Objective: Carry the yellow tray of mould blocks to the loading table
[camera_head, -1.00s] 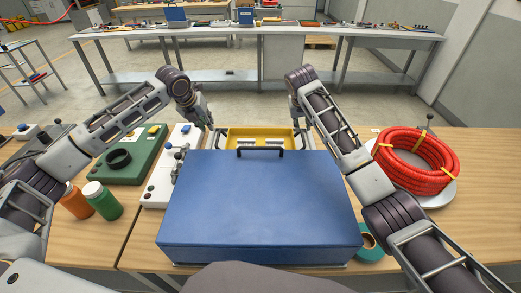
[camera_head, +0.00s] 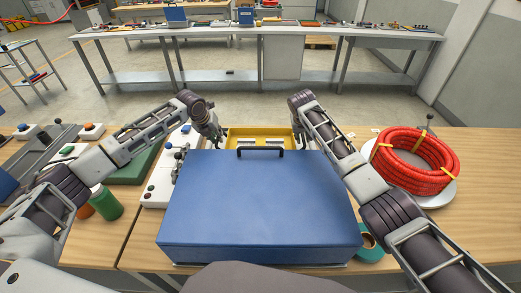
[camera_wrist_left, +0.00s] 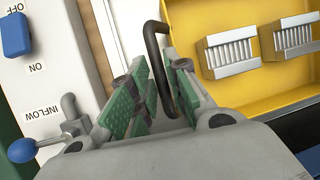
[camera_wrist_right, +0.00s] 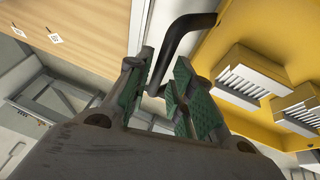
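The yellow tray (camera_head: 232,133) sits on the wooden bench behind a blue case; its near part is hidden in the head view. Mould blocks (camera_wrist_left: 232,52) with ribbed light faces lie in it, and they also show in the right wrist view (camera_wrist_right: 240,75). My left gripper (camera_wrist_left: 150,88) is open, with a black bar handle (camera_wrist_left: 153,50) of the tray between its green pads. My right gripper (camera_wrist_right: 160,92) is open around the opposite black handle (camera_wrist_right: 180,45). A gap shows beside each handle. A long grey table (camera_head: 210,77) stands across the aisle; I cannot tell whether it is the loading table.
The blue case (camera_head: 260,200) fills the bench in front of me. A white valve panel (camera_head: 155,190) is close left of the tray. A red conduit coil (camera_head: 415,160) lies at right, a teal tape roll (camera_head: 370,247) beside the case. Bottles (camera_head: 105,203) stand at left.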

